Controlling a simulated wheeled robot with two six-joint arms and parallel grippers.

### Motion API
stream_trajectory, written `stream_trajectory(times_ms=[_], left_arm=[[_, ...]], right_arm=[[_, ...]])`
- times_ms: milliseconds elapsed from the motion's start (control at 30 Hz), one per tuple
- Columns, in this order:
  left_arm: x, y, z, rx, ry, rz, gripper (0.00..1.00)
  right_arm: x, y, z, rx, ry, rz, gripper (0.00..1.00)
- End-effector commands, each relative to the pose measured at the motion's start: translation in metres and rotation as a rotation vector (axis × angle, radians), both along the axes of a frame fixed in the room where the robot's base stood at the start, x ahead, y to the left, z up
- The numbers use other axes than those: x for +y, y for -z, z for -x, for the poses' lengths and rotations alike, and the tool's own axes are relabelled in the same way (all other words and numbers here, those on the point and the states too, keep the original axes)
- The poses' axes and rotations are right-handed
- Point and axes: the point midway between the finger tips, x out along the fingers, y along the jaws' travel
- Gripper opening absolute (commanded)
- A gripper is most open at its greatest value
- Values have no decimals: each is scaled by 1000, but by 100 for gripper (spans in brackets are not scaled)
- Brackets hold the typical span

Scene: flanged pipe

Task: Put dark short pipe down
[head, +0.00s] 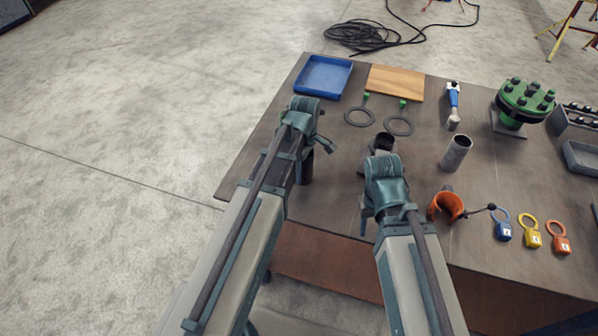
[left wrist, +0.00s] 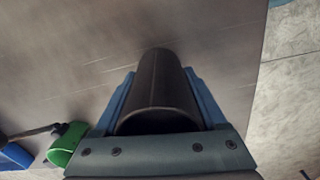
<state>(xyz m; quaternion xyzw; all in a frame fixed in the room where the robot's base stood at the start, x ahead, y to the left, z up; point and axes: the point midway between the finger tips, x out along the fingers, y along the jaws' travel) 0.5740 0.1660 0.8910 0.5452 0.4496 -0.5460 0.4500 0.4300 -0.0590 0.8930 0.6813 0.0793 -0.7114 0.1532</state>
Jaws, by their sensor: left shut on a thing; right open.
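The dark short pipe (left wrist: 162,78) is between the blue fingers of my left gripper (left wrist: 161,92) in the left wrist view, with its open end toward the camera. The gripper is shut on it. The tabletop lies behind the pipe; I cannot tell whether the pipe touches it. In the head view my left gripper (head: 304,168) is over the table's left part, and its arm hides most of the pipe. My right gripper (head: 366,205) is open over the front middle of the table, its fingers partly hidden by its wrist.
Another dark pipe piece (head: 385,142) shows just beyond my right wrist, with a grey pipe (head: 456,154) to its right. An orange clamp (head: 446,206) and padlocks (head: 531,234) lie front right. Rings (head: 399,126), a blue tray (head: 323,77) and a wooden board (head: 396,82) lie behind.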

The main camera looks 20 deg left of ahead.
Motion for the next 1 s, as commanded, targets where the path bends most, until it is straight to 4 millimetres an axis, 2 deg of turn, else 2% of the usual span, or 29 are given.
stream_trajectory(times_ms=[400,433,533,567,867,1000], left_arm=[[-1,6,0,0,-1,0,0],[-1,4,0,0,-1,0,79],[-1,4,0,0,-1,0,97],[-1,4,0,0,-1,0,100],[-1,3,0,0,-1,0,100],[-1,-4,0,0,-1,0,100]], right_arm=[[0,6,0,0,0,0,50],[0,5,0,0,0,0,50],[0,4,0,0,0,0,50],[0,4,0,0,0,0,50],[0,3,0,0,0,0,50],[0,-4,0,0,0,0,50]])
